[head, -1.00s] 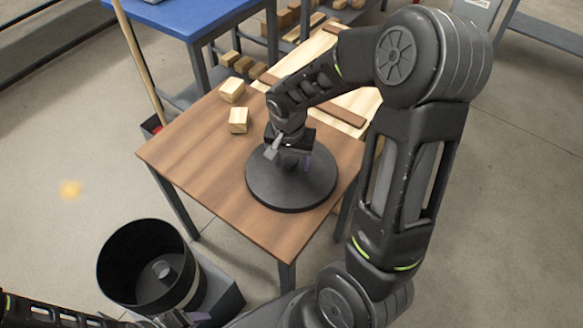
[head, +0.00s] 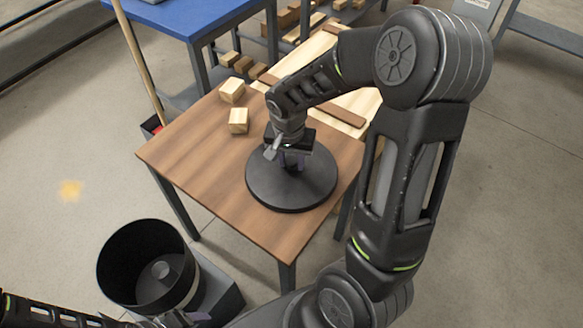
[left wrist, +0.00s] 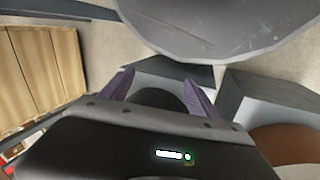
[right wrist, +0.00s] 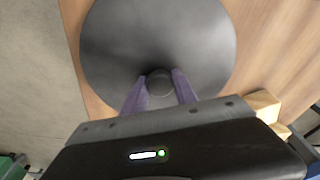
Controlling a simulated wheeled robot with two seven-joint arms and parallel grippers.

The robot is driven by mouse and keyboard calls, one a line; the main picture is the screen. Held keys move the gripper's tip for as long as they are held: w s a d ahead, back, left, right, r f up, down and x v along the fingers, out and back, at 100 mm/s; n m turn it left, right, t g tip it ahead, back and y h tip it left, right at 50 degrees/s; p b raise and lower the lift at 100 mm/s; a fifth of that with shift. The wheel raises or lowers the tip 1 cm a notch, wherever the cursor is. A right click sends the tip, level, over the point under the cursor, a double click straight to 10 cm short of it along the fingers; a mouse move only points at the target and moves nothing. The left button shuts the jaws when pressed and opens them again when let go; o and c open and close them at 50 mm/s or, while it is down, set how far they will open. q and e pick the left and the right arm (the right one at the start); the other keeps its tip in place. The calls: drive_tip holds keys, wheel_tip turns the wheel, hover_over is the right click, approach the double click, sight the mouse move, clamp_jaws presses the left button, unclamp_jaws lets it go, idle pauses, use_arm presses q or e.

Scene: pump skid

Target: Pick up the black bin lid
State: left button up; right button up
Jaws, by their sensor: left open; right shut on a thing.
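The black bin lid (head: 300,192) is a round dark disc lying flat on the brown wooden table. It also fills the upper part of the right wrist view (right wrist: 125,40), with a round knob (right wrist: 159,83) at its middle. My right gripper (head: 291,163) points down over the lid, and its purple fingers (right wrist: 159,91) are shut on the knob. My left gripper (left wrist: 160,88) is open and empty, low at the left near the black bin (head: 125,285).
Two wooden blocks (head: 238,121) lie on the wooden table (head: 205,150) behind the lid. Boards and more blocks lie beyond. A blue table (head: 185,15) stands at the back, with a broom handle (head: 135,55) leaning nearby. Floor at the left is open.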

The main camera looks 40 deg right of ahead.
sight(291, 159)
clamp_jaws()
wheel_tip(291, 159, up, 9)
drive_tip(key=shift+f+p, duration=0.1)
drive_tip(key=shift+p, duration=0.7)
drive_tip(key=shift+r, duration=0.6)
